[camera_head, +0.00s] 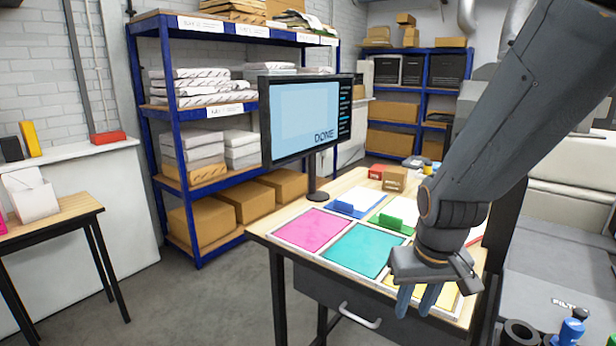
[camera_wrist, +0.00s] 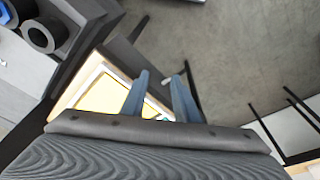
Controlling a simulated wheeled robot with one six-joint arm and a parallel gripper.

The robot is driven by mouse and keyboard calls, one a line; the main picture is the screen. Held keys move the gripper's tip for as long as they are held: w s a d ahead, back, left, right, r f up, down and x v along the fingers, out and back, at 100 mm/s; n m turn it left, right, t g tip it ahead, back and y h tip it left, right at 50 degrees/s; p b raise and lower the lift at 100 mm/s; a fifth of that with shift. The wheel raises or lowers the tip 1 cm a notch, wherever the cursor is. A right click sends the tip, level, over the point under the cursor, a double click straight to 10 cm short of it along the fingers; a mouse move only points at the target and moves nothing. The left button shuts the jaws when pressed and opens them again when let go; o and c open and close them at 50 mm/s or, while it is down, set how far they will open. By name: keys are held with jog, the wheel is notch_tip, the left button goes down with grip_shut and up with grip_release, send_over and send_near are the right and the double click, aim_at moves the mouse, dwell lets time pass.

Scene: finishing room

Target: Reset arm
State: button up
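My gripper (camera_head: 417,298) hangs from my dark grey arm, pointing down in front of the right part of the wooden table (camera_head: 339,184). In the head view its two blue fingers stand a little apart over the yellow panel (camera_head: 447,297). In the wrist view my gripper (camera_wrist: 157,79) shows its fingers apart with nothing between them. The yellow panel (camera_wrist: 108,97) lies beyond the left finger there, and grey floor (camera_wrist: 232,50) shows past the fingertips.
Pink (camera_head: 311,228) and teal (camera_head: 363,249) panels lie on the table. Small boxes (camera_head: 394,179) sit at the back. Dark rolls (camera_head: 522,333) lie at lower right. Floor at left front is clear.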

notch_tip(320, 180, down, 13)
jog(key=s+g+b, duration=0.1)
jog(key=s+b, duration=0.1)
jog(key=b, duration=0.8)
jog(key=shift+a+r, duration=0.15)
jog(key=shift+a, duration=0.3)
